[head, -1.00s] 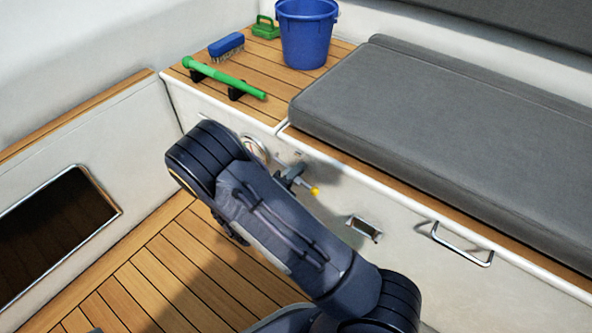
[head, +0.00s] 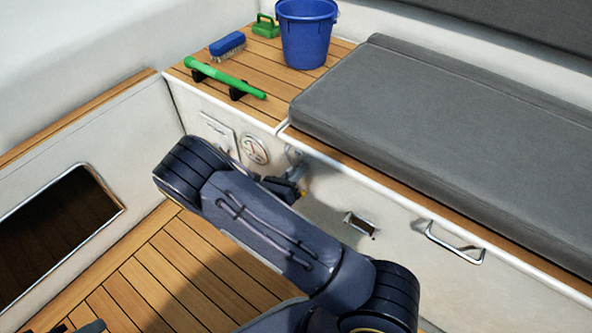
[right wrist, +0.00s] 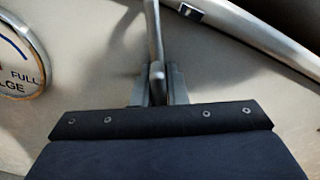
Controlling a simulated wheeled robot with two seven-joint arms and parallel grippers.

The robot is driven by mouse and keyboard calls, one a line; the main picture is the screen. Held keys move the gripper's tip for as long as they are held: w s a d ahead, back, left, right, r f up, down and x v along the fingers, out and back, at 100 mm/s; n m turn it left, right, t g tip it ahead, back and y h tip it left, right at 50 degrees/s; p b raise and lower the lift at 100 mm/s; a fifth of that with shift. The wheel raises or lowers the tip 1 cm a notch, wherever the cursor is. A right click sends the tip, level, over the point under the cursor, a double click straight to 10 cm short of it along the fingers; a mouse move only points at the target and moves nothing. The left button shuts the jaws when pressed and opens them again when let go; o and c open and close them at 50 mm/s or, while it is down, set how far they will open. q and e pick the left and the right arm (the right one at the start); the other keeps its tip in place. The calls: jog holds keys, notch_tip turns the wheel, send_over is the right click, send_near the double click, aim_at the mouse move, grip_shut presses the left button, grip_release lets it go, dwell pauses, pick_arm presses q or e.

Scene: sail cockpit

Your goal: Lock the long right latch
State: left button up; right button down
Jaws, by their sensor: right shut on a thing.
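The long latch is a grey metal lever (right wrist: 154,38) on the white locker front under the seat. In the head view its mount (head: 295,154) shows below the seat edge, and its yellow tip (head: 302,193) just peeks out beside my gripper. My right gripper (head: 284,187) is shut on the lever; in the right wrist view the lever runs down between the two fingers (right wrist: 158,88). My arm hides part of the lever in the head view. Dark parts at the bottom left edge of the head view may be my left gripper (head: 82,327); its jaws cannot be made out.
A round gauge (head: 254,149) sits left of the latch. A recessed metal catch (head: 361,224) and a bar handle (head: 455,246) are to the right. A blue bucket (head: 306,35) and brush (head: 227,45) stand on the ledge.

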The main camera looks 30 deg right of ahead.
jog(key=m, duration=0.5)
jog(key=shift+m, duration=0.3)
dwell(0.4)
jog(key=c, duration=1.5)
grip_release()
jog(key=shift+s+a, duration=0.15)
jog(key=shift+a, duration=0.35)
jog(key=p+v, duration=0.1)
jog(key=v, duration=0.6)
jog(key=shift+d+p, duration=0.1)
jog(key=shift+p, duration=0.3)
